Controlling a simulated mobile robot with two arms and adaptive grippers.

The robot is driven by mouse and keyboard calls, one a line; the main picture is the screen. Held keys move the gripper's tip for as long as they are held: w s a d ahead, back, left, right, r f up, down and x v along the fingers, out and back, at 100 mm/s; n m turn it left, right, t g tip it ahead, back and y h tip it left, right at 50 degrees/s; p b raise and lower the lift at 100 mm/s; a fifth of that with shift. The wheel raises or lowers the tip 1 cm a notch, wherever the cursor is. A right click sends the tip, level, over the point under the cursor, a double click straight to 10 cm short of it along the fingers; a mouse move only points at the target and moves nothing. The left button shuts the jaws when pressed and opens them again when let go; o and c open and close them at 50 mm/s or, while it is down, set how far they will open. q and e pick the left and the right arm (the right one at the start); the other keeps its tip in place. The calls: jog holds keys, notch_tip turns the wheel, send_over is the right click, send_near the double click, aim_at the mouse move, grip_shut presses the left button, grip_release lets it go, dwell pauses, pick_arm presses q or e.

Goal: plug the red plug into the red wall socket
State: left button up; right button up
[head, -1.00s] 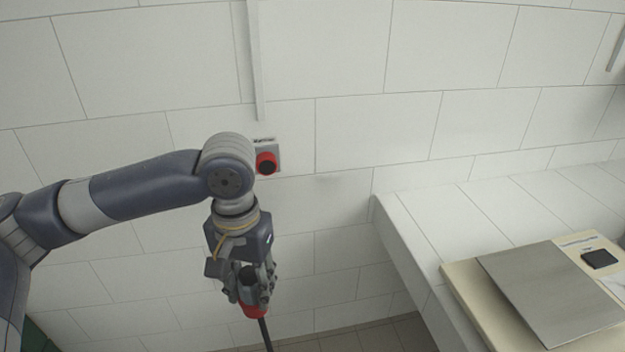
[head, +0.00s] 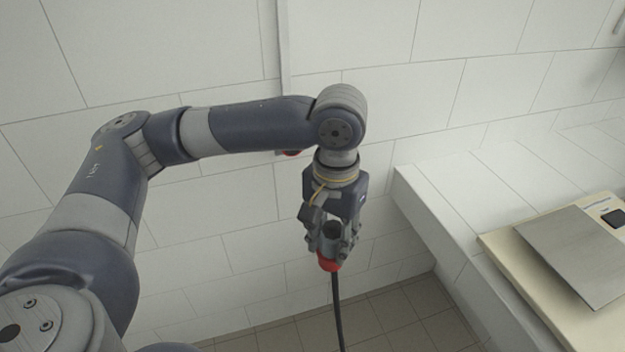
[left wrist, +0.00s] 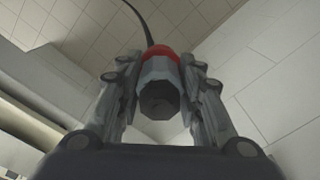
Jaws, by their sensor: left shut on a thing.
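My left gripper (head: 333,238) is shut on the red plug (head: 328,264). The plug has a grey body and a red end, with a black cable hanging down from it. In the left wrist view the plug's grey body (left wrist: 159,92) sits between the two fingers, its dark round end facing the camera and its red part beyond. The red wall socket (head: 291,152) is mostly hidden behind my left forearm; only a bit of its red lower edge shows. The gripper is below and to the right of it in the picture. My right gripper is not in view.
A white tiled ledge (head: 425,205) juts out at the right, bearing a cream board (head: 500,250) with a grey metal plate (head: 570,255). A vertical conduit (head: 284,50) runs down the white tiled wall. Tiled floor (head: 385,318) shows below.

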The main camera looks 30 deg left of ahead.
pick_arm(q)
jog(key=shift+f, duration=0.1)
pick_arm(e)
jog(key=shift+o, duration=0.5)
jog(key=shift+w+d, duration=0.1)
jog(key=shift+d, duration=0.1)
pick_arm(q)
jog(key=w+a+f+n+t+y+b, duration=0.1)
jog(key=w+f+n+t+b, duration=0.2)
jog(key=w, duration=0.5)
jog(key=w+a+f+n+t+b, duration=0.1)
jog(key=w+f+n+t+b, duration=0.15)
jog(key=w+t, duration=0.45)
jog(key=a+n+t+y+b, duration=0.1)
jog(key=a+n+y+b, duration=0.4)
jog(key=a+y, duration=0.7)
jog(key=shift+w+a+r+n+t+y, duration=0.3)
jog(key=shift+n+y, duration=0.1)
jog(key=shift+n, duration=0.85)
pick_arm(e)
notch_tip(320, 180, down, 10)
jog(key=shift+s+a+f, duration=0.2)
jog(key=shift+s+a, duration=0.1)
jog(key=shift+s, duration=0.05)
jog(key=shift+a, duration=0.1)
